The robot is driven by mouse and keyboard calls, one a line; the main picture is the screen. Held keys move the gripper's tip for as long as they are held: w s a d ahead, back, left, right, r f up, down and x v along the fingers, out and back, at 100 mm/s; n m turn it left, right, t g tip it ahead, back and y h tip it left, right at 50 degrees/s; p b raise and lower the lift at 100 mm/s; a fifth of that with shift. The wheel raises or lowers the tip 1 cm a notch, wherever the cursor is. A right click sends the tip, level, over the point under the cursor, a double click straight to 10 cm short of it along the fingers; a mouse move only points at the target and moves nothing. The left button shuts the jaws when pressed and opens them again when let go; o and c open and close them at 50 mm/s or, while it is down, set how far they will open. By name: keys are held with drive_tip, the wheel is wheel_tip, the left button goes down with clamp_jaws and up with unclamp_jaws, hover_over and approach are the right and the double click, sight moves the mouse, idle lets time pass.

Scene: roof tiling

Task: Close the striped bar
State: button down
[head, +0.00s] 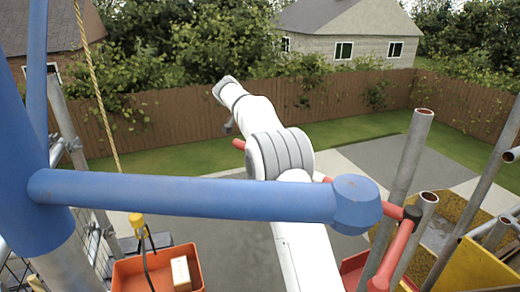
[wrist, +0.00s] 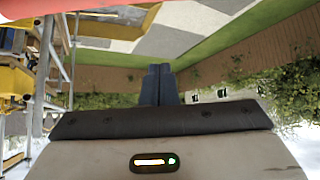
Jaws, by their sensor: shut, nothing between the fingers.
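My gripper (wrist: 159,72) shows in the wrist view as two dark fingers, pressed together with nothing between them. They point out over the lawn and fence. In the head view my white arm reaches up and away, and I cannot make out the fingers there. A red bar (head: 399,247) is at the right in the head view, with a dark joint at its upper end. More red bar (head: 327,180) shows behind my arm and a blue bar. I see no clear stripes, so I cannot tell whether this is the striped bar. The gripper holds no bar.
A thick blue bar (head: 190,197) crosses the foreground. Grey scaffold tubes (head: 403,180) stand at the right by a yellow panel (head: 475,268). An orange tub (head: 130,277) with a pale block (head: 181,273) hangs below a rope (head: 98,90) at the left. Open air lies above the paving.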

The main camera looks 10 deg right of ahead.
drive_tip(key=shift+s+a+f, duration=0.15)
drive_tip(key=shift+a+f, duration=0.25)
drive_tip(key=shift+a, duration=0.35)
drive_tip(key=shift+f, duration=0.25)
drive_tip(key=p+x, duration=0.2)
drive_tip(key=x, duration=0.8)
drive_tip(key=s+a, duration=0.1)
drive_tip(key=a, duration=0.1)
drive_tip(key=s+a, duration=0.1)
drive_tip(key=shift+s+a+f, duration=0.1)
drive_tip(key=shift+s+f, duration=0.15)
drive_tip(key=shift+s, duration=0.1)
drive_tip(key=shift+a, duration=0.1)
drive_tip(key=shift+s, duration=0.1)
